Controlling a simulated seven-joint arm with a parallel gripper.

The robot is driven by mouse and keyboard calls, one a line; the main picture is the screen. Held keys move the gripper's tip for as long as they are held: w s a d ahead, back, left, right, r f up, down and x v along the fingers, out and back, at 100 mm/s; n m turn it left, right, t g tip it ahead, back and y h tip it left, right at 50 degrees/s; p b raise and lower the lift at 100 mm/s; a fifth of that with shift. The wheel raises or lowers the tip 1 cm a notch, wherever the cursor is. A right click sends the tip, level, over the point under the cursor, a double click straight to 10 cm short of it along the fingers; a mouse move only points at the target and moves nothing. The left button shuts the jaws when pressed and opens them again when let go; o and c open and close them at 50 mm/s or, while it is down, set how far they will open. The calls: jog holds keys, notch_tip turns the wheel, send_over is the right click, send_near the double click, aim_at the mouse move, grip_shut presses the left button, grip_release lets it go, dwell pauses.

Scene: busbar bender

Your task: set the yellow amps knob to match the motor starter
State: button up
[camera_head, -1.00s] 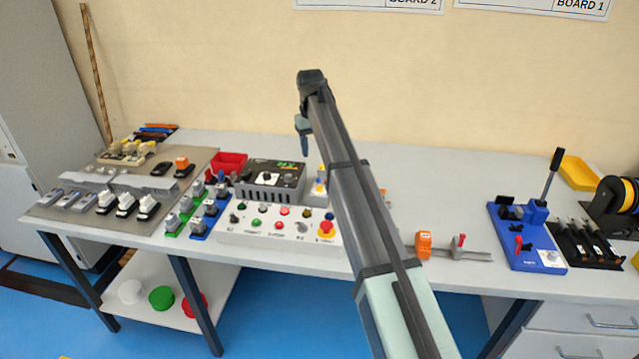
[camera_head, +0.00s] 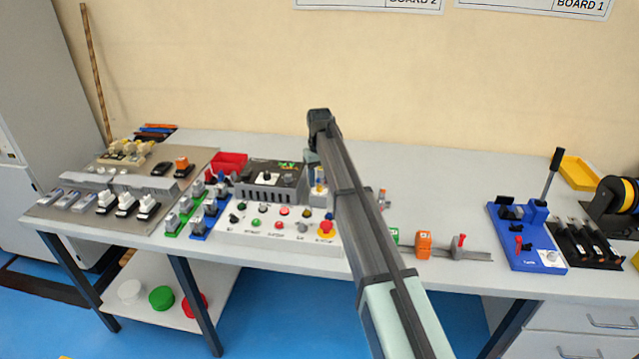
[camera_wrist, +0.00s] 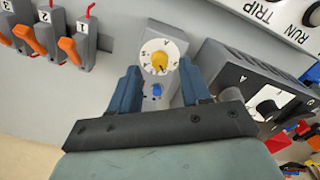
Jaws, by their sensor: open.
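The yellow amps knob (camera_wrist: 161,61) sits in a round white dial with dark markings, on the face of a grey block (camera_wrist: 170,42) in the wrist view. A small blue part (camera_wrist: 156,90) is just below it on the same block. My gripper (camera_wrist: 158,80) is open, its two blue fingers standing on either side of the block. I cannot tell whether they touch it. In the head view the block's yellow and blue parts (camera_head: 320,189) show just left of my arm, and my gripper is mostly hidden. I cannot identify the motor starter surely, nor read the knob's setting.
A dark-topped box with a knob (camera_wrist: 266,105) stands close to the right in the wrist view. Beyond it is the white button panel (camera_wrist: 245,8). Numbered grey blocks with orange levers (camera_wrist: 68,47) are at upper left. The blue bending tool (camera_head: 530,235) stands farther right.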

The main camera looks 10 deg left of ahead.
jog(key=shift+f, duration=1.1)
grip_shut()
